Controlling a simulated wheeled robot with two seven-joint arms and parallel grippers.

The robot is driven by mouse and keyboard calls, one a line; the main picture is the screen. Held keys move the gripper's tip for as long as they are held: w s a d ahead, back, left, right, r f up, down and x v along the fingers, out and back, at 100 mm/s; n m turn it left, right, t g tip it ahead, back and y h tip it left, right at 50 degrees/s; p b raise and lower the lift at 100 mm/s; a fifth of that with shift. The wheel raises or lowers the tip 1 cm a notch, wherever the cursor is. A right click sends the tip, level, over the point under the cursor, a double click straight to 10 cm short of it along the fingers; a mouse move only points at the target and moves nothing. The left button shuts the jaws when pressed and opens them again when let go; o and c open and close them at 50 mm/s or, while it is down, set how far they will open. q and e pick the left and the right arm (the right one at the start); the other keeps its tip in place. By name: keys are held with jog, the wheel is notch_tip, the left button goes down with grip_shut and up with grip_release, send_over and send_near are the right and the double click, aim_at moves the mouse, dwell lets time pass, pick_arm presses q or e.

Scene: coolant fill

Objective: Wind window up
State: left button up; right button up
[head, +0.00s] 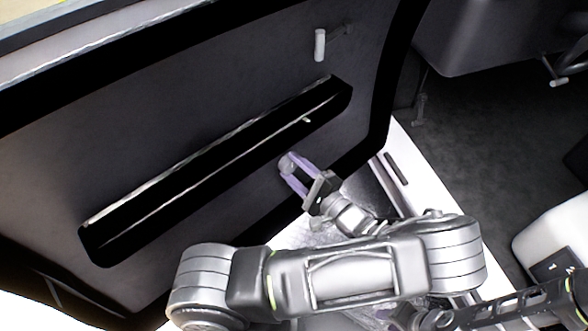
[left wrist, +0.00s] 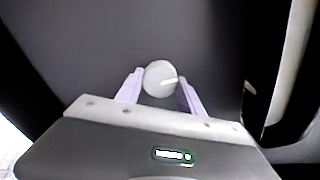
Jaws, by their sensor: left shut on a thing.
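The inner door panel (head: 215,115) fills the left and middle of the head view. A small round pale knob (head: 287,161) is on its lower part, below the black armrest. My left gripper (head: 291,172) has its purple fingers on either side of this knob and is shut on it. In the left wrist view, the white round knob (left wrist: 160,79) sits between the fingertips (left wrist: 158,88). Any crank arm behind the knob is hidden or too dark to make out. The window glass cannot be made out. My right gripper is not in view.
A long black armrest (head: 215,170) juts from the panel above my left gripper. A pale handle (head: 320,45) is at the panel's upper right. The pale door sill (head: 408,165) lies right of the panel, with the dark cabin floor (head: 470,130) and a white seat-like block (head: 550,235) beyond.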

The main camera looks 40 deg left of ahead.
pick_arm(q)
jog(key=shift+n, duration=0.3)
jog(key=o, duration=1.4)
jog(key=shift+d, duration=0.1)
jog(key=v, duration=0.7)
jog(key=shift+d, duration=0.35)
jog(key=shift+s, duration=0.1)
